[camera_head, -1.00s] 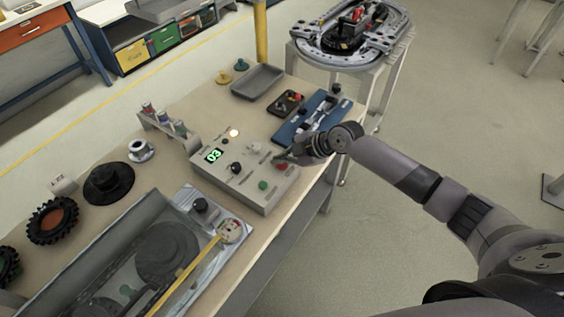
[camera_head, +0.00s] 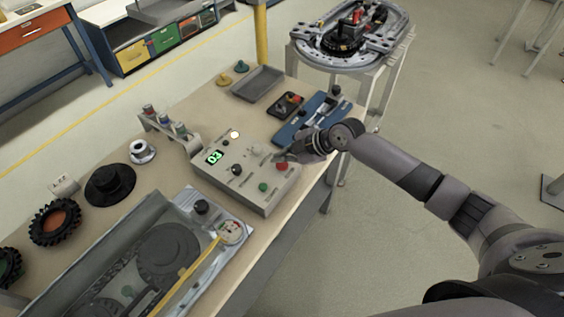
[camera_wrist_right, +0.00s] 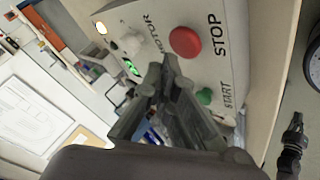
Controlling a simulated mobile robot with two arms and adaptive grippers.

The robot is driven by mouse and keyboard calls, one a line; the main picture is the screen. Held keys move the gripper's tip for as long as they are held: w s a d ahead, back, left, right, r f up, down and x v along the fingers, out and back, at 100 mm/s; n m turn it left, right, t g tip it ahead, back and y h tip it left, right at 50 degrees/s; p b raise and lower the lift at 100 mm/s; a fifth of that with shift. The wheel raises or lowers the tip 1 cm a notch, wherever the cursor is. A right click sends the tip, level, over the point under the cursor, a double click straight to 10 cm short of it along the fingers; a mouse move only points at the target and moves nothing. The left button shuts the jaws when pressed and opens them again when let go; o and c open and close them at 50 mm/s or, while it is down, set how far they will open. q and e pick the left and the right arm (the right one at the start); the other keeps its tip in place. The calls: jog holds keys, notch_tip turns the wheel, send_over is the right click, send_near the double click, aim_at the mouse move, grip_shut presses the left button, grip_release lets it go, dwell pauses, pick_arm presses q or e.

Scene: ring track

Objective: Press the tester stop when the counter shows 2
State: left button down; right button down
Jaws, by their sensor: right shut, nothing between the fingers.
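The grey tester box (camera_head: 225,178) stands on the bench. Its green counter display (camera_head: 214,157) reads 03. The red STOP button (camera_head: 282,166) and the green START button (camera_head: 263,187) are on its top. In the right wrist view the red button (camera_wrist_right: 185,41) lies just beyond the fingertips, with the green button (camera_wrist_right: 205,96) to the right of the fingers. My right gripper (camera_head: 284,157) is shut and empty, close above the panel beside the red button. It shows large in the wrist view (camera_wrist_right: 162,75); a gap to the button appears to remain. My left gripper is not in view.
A blue tray (camera_head: 305,123) lies behind my right gripper. A grey machine with a yellow strip (camera_head: 178,285) stands in front left of the tester. Black wheels (camera_head: 56,222) lie at the left. Open floor lies right of the bench.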

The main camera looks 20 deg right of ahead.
aim_at(281, 167)
jog(key=shift+r+p, duration=1.75)
jog(key=shift+r, duration=0.8)
jog(key=shift+a+f, duration=0.1)
jog(key=shift+f, duration=0.05)
